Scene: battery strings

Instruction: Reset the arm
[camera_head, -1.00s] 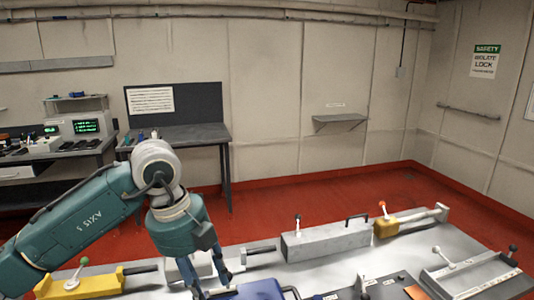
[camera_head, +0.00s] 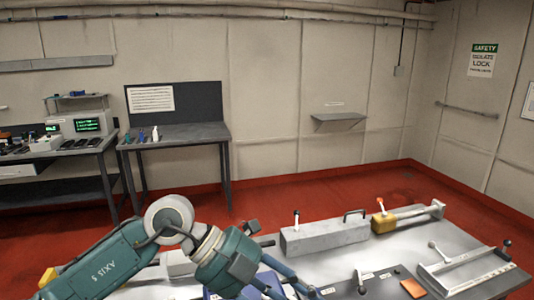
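My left arm comes in from the lower left, and its gripper (camera_head: 291,291) hangs low over the near part of the grey bench (camera_head: 395,258). Its two blue fingers point down and to the right, spread apart, with nothing visible between them. A blue box (camera_head: 222,293) shows partly behind and below the gripper. My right arm and gripper are not in view.
On the bench are a grey box with a handle (camera_head: 325,238), a yellow-ended lever block (camera_head: 386,223), a lever frame (camera_head: 470,270) and an orange pad (camera_head: 413,288). A side table (camera_head: 180,134) stands behind, beyond red floor.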

